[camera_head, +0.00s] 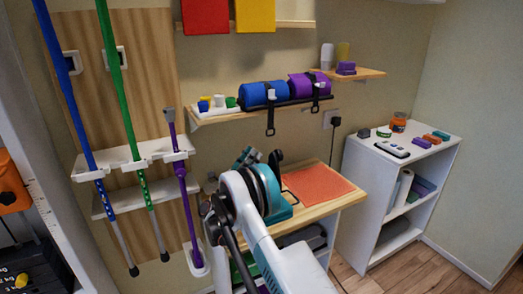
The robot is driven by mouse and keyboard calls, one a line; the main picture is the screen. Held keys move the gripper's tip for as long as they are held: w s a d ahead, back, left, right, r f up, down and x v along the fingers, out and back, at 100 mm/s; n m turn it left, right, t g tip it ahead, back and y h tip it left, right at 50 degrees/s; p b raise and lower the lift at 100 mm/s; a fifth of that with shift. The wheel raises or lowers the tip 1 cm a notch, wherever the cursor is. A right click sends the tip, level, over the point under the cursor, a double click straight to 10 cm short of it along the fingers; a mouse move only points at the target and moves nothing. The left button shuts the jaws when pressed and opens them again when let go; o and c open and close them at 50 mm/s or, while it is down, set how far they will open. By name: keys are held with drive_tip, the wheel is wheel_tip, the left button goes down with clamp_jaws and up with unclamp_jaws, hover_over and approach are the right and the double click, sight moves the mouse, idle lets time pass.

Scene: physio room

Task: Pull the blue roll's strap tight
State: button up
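The blue roll (257,94) lies on its side on a wall shelf, beside a purple roll (304,84). A black strap (270,112) crosses the blue roll's right part, and its free end hangs below the shelf edge. A similar strap (315,99) hangs from the purple roll. My white and dark arm rises from the bottom centre. My gripper (247,157) seems to be the small grey part beyond the arm's joint, below the shelf and apart from the strap. It is too small and partly hidden to tell its finger state.
A wooden-topped table (334,200) with an orange mat (317,185) stands behind my arm. A white cabinet (403,150) with small items is at the right. Blue, green and purple poles stand in a rack (134,165) at the left.

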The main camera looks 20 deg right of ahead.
drive_tip(key=s+a, duration=0.1)
drive_tip(key=a, duration=0.7)
drive_tip(key=shift+s, duration=0.4)
idle(0.4)
